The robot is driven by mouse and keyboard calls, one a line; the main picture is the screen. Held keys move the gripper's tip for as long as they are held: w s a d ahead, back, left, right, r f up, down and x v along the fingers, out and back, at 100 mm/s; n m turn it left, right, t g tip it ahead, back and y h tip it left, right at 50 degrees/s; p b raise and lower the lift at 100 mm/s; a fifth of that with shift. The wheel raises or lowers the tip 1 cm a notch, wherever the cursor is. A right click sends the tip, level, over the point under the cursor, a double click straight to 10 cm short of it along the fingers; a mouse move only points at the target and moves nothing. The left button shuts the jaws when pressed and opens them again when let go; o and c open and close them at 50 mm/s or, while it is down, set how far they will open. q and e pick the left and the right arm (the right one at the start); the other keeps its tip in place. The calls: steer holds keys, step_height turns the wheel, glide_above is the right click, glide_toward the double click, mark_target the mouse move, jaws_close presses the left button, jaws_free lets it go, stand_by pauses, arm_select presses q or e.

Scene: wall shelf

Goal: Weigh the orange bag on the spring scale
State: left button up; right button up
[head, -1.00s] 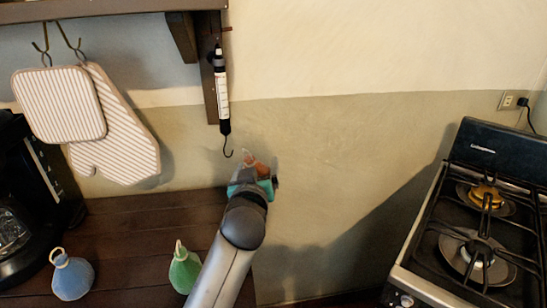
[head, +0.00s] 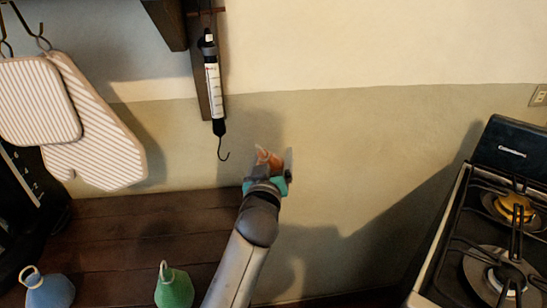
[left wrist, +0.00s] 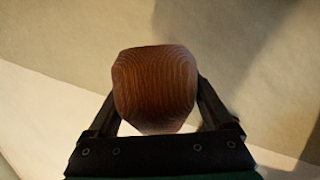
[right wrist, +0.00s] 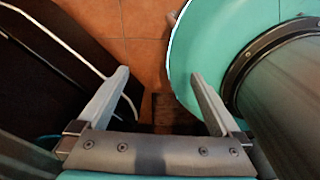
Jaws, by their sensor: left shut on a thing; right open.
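The spring scale (head: 213,92) hangs from the shelf's bracket, with its bare hook (head: 223,153) at the bottom. My left gripper (head: 268,168) is right of and slightly below the hook, apart from it. It is shut on the orange bag (head: 268,157), which is mostly hidden by the gripper in the head view. In the left wrist view the bag (left wrist: 154,88) shows as a brown-orange rounded block between the fingers. The bag's loop cannot be made out. My right gripper (right wrist: 160,95) is open and empty, seen only in the right wrist view above the floor.
A green bag (head: 174,288) and a blue bag (head: 50,291) stand on the dark wooden counter (head: 130,225). Striped pot holders (head: 95,130) hang at the left. A stove (head: 490,230) stands at the right. The wall right of the scale is clear.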

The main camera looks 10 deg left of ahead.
arm_select(q)
steer(key=shift+s+a+r+p, duration=0.1)
steer(key=shift+a+p, duration=0.2)
steer(key=shift+a, duration=0.3)
steer(key=shift+s+a+p, duration=0.3)
steer(key=shift+a+p, duration=0.2)
steer(key=shift+a, duration=0.45)
steer(key=shift+s+a, duration=0.1)
steer(key=shift+a, duration=0.35)
arm_select(e)
steer(key=shift+w+a+r, duration=0.1)
steer(key=shift+a+r, duration=0.15)
steer(key=shift+r, duration=0.35)
steer(key=shift+w+a+r, duration=0.1)
steer(key=shift+a+r, duration=0.15)
steer(key=shift+r, duration=0.3)
arm_select(q)
steer(key=shift+a+p, duration=0.1)
steer(key=shift+p, duration=0.2)
steer(key=shift+s+a, duration=0.15)
steer(key=shift+a, duration=0.2)
arm_select(e)
steer(key=shift+s+d+r, duration=0.15)
steer(key=shift+d+r, duration=0.05)
steer(key=shift+r, duration=0.1)
arm_select(q)
steer(key=shift+a+p, duration=0.15)
steer(key=shift+p, duration=0.2)
arm_select(e)
steer(key=shift+r, duration=0.1)
